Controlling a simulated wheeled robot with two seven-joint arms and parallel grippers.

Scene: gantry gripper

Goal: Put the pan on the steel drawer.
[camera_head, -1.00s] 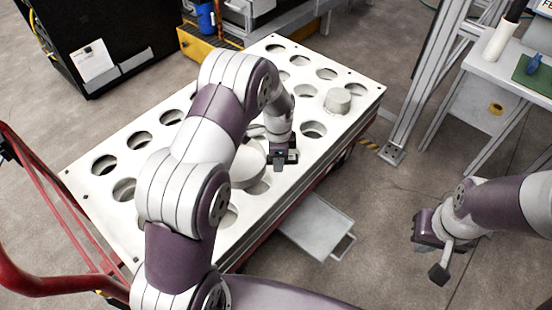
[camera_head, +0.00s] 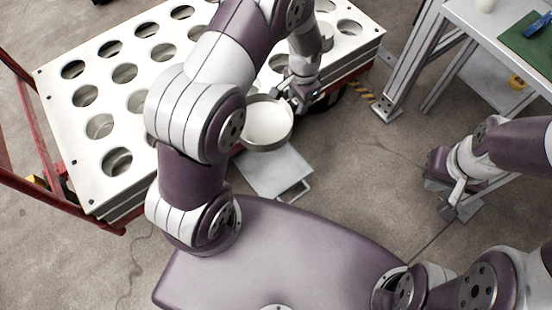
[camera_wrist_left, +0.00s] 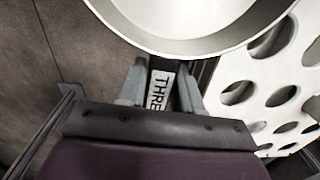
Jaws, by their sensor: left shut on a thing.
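The pan (camera_head: 267,123) is a round, pale, shallow dish held just off the front edge of the white perforated table. My left gripper (camera_head: 290,95) is shut on it at its far right side. The pan's rim also fills the top of the left wrist view (camera_wrist_left: 190,45), just beyond my left fingers (camera_wrist_left: 160,88). The steel drawer (camera_head: 275,175) is a flat grey pulled-out tray with a handle, low under the table's edge; the pan hides part of its back. My right gripper (camera_head: 447,192) hangs at the right, away from both; its finger opening is unclear.
The white table (camera_head: 75,125) has rows of round holes and stands on a red-framed cart (camera_head: 50,195). A metal frame post (camera_head: 412,65) and a workbench (camera_head: 485,25) with a green mat (camera_head: 530,45) stand at the right. Open floor lies between the drawer and my right arm.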

